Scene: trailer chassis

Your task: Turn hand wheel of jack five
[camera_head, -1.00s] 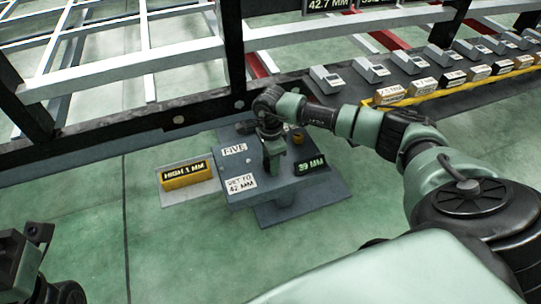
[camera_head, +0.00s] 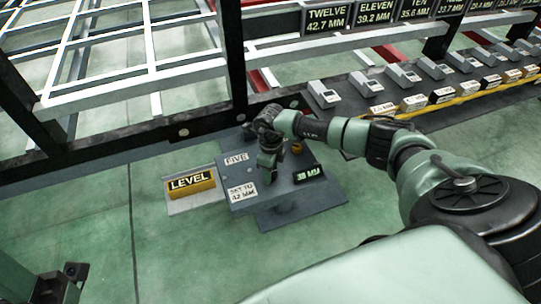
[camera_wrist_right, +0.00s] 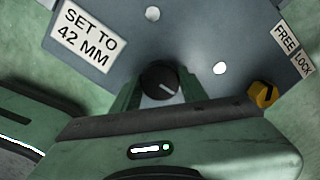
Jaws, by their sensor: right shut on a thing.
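Jack five is a grey stand with a FIVE label (camera_head: 236,159), a SET TO 42 MM label (camera_head: 241,193) and a dark readout (camera_head: 310,174) that seems to read 38 MM. My right gripper (camera_head: 268,165) points down over its plate. In the right wrist view the hand wheel (camera_wrist_right: 160,80) is a dark round knob with a white mark. My right gripper's green fingers stand on both sides of it, shut on it. In the head view the gripper hides the wheel. Part of my left arm shows at bottom left; its fingers are not visible.
A yellow sign (camera_head: 191,183) reading LEVEL stands left of the jack. A yellow knob (camera_wrist_right: 263,94) sits beside the FREE LOCK label (camera_wrist_right: 292,47). The dark chassis rail (camera_head: 130,132) runs behind the jack. Several grey boxes (camera_head: 401,75) line the right. Green floor is open in front.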

